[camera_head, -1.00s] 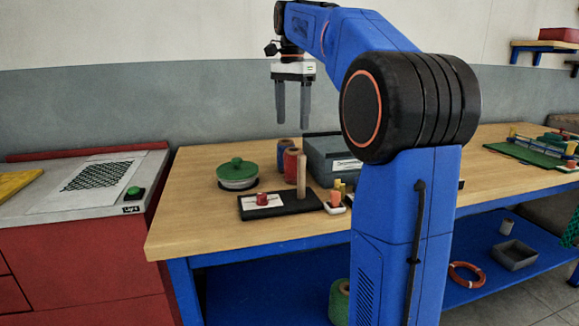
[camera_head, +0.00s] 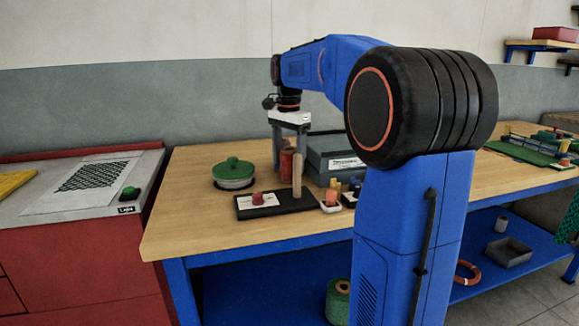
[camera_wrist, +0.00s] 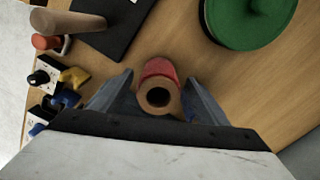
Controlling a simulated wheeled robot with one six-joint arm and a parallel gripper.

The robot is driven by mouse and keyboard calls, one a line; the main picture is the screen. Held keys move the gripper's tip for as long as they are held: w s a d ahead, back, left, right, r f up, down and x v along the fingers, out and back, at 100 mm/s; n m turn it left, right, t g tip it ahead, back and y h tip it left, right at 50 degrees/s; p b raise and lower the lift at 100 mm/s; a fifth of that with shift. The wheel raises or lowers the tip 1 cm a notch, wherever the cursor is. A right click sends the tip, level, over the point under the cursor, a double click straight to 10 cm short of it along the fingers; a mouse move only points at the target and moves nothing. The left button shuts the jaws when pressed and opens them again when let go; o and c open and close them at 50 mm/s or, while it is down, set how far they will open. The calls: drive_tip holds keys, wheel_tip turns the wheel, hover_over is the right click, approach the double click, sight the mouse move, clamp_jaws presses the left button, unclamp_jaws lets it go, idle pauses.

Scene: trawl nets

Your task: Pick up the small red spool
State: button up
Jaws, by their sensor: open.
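A red spool (camera_head: 286,164) stands on the wooden workbench, partly hidden by my gripper in the head view. In the wrist view the red spool (camera_wrist: 160,68) shows end-on with a tan rim and dark centre hole. My open gripper (camera_head: 287,150) points down over it. The two fingers flank the spool in the wrist view, with a gap visible on each side. A smaller red piece (camera_head: 258,197) sits on a white patch of the black board (camera_head: 296,204).
A wooden post (camera_head: 297,176) rises from the black board near my gripper. Small coloured parts (camera_head: 331,196) lie before the box. Bare bench is free at front left.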

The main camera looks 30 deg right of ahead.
sight(289, 169)
drive_tip(key=shift+s+f, duration=0.1)
drive_tip(key=shift+f, duration=1.8)
drive_tip(key=shift+c, duration=0.6)
drive_tip(key=c, duration=1.1)
